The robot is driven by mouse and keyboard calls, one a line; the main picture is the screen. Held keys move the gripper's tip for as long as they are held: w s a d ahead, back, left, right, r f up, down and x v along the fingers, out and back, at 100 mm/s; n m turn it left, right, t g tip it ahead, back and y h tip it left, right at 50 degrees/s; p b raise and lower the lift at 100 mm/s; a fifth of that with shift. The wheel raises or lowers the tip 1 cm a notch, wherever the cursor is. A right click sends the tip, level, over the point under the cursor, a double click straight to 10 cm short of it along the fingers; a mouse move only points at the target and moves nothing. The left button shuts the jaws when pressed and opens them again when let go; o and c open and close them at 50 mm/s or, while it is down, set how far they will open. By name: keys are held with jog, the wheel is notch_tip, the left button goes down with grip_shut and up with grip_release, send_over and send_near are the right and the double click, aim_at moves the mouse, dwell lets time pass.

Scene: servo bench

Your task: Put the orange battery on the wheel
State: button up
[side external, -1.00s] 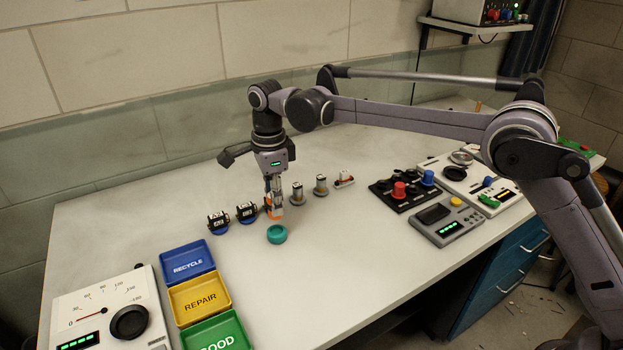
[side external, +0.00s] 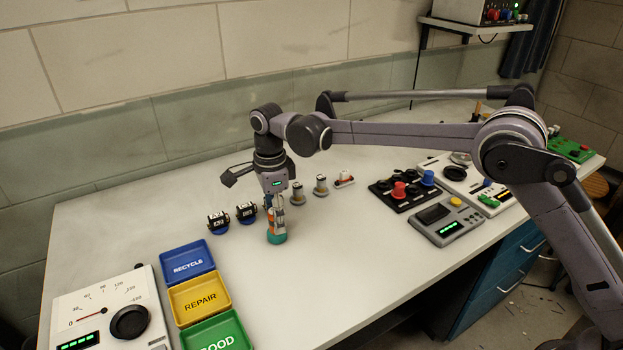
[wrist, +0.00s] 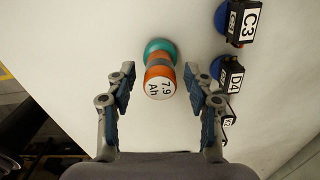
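The orange battery (wrist: 158,70) has a grey band and a white top marked "7.9 Ah". In the wrist view it stands in or on the teal wheel (wrist: 160,46), whose rim shows beyond its far end. The wheel also shows in the side view (side external: 277,239), directly under my gripper (side external: 274,214). In the wrist view my gripper (wrist: 160,72) is open. Its two fingers stand on either side of the battery, with a gap showing on each side. The exact seating of the battery's lower end is hidden.
Labelled black blocks on blue bases (side external: 217,221) stand to the left. Small grey-based parts (side external: 321,186) stand behind to the right. Blue, yellow and green trays (side external: 199,299) and a dial panel (side external: 108,315) are at front left. Control boxes (side external: 447,222) are at right. The front-centre bench is clear.

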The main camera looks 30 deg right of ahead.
notch_tip(320, 180, up, 12)
jog(key=s+d+r+n+t, duration=0.2)
jog(key=s+d+r+n, duration=0.25)
jog(key=d, duration=0.35)
jog(key=s+d+r+n+t, duration=0.1)
jog(key=s+d+n, duration=0.4)
jog(key=s+d, duration=0.15)
jog(key=s+d+f+n+t, duration=0.2)
jog(key=s+d+f+n, duration=0.2)
jog(key=s, duration=0.4)
jog(key=s+d+f+n+t, duration=0.2)
jog(key=s+d+f+n, duration=0.3)
jog(key=s+f+n, duration=0.1)
jog(key=shift+s+d, duration=0.25)
jog(key=shift+s, duration=0.65)
